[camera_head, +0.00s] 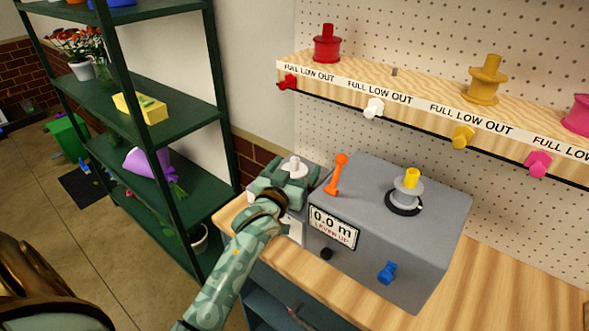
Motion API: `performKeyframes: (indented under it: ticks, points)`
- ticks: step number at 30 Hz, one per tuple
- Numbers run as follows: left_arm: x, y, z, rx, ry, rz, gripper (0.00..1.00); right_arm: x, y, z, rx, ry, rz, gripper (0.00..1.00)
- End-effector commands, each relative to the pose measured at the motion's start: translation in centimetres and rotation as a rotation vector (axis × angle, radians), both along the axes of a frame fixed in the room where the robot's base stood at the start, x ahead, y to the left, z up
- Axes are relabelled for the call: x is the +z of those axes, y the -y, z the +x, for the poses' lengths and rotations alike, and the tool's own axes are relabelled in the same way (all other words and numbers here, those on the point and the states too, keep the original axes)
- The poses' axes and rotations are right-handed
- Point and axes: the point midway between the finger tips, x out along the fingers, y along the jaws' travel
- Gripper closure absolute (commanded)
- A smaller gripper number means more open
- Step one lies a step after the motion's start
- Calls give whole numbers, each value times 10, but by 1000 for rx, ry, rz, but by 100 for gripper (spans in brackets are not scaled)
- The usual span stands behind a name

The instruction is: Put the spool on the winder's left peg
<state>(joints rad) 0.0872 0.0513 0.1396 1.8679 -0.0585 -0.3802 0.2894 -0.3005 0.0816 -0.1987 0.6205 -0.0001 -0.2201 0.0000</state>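The white spool (294,167) is upright at the left end of the grey winder (385,235), between the fingers of my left gripper (292,178). The fingers sit close on both sides of it and look shut on it. The winder's left peg is hidden by the spool and gripper, so I cannot tell how far down the spool sits. The winder's right side carries a grey reel (407,195) with a yellow top. An orange lever (337,174) stands up, and the display (333,228) reads "0.0 m LEVER UP". My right gripper is not in view.
A green rack (175,104) stands at left. The bench (490,290) is clear at right.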

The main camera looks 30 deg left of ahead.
Motion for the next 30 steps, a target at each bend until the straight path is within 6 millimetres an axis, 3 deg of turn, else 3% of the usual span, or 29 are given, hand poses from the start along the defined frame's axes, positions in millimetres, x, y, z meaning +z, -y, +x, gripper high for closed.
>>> performKeyframes:
  ticks: [8, 21, 30]
  points:
    - [3, 2, -9, 0, 0, -1, 17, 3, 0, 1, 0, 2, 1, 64]
    - [3, 19, -101, 0, -1, 0, 17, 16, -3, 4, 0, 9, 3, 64]
    - [3, 23, -118, 0, 1, 0, 17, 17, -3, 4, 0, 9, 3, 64]
